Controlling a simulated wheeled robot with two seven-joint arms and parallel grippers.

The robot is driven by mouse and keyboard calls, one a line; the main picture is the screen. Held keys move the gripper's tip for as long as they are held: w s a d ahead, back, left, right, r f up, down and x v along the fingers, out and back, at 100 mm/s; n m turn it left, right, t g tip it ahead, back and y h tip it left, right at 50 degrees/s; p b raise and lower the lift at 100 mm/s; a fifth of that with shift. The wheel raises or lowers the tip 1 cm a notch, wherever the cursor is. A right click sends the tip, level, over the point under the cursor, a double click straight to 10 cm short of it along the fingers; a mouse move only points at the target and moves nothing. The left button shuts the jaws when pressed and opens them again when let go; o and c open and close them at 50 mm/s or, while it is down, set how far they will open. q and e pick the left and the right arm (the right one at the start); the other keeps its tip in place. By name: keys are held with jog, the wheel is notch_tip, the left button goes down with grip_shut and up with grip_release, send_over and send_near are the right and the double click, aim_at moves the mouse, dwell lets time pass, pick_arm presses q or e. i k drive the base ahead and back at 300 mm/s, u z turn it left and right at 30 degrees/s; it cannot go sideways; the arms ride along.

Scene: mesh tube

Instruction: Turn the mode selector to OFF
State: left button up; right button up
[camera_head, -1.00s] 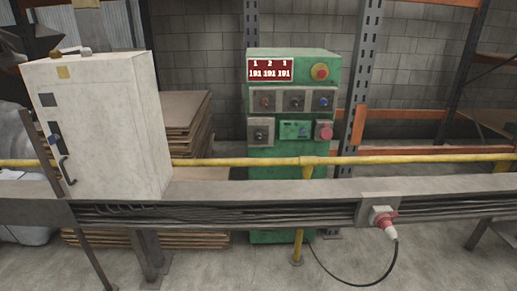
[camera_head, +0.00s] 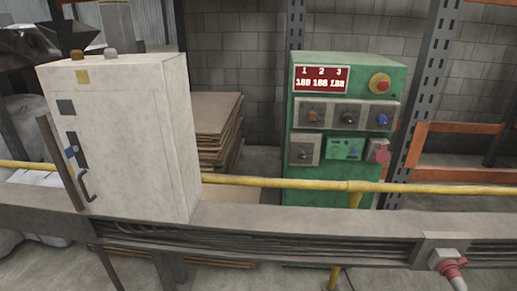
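A green control cabinet (camera_head: 390,72) stands behind the rail, right of centre. Its front carries several knobs: a row of three on a grey plate (camera_head: 346,117) and one more knob on a lower-left plate (camera_head: 304,153). I cannot tell which of these is the mode selector, and their labels are too small to read. A red display (camera_head: 321,79) above them shows 1, 2, 3 over digits. A red button on a yellow base (camera_head: 381,83) sits at upper right, and a pinkish red button (camera_head: 382,156) at lower right. Neither gripper is in view.
A grey cable trough (camera_head: 290,226) and a yellow rail (camera_head: 265,182) cross in front of the cabinet. A white electrical box (camera_head: 130,140) stands at left. A red plug (camera_head: 451,269) hangs at lower right. Stacked boards (camera_head: 215,125) stand behind.

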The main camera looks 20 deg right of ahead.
aim_at(301, 153)
jog(key=z, duration=0.3)
jog(key=i, duration=1.05)
jog(key=z, duration=0.65)
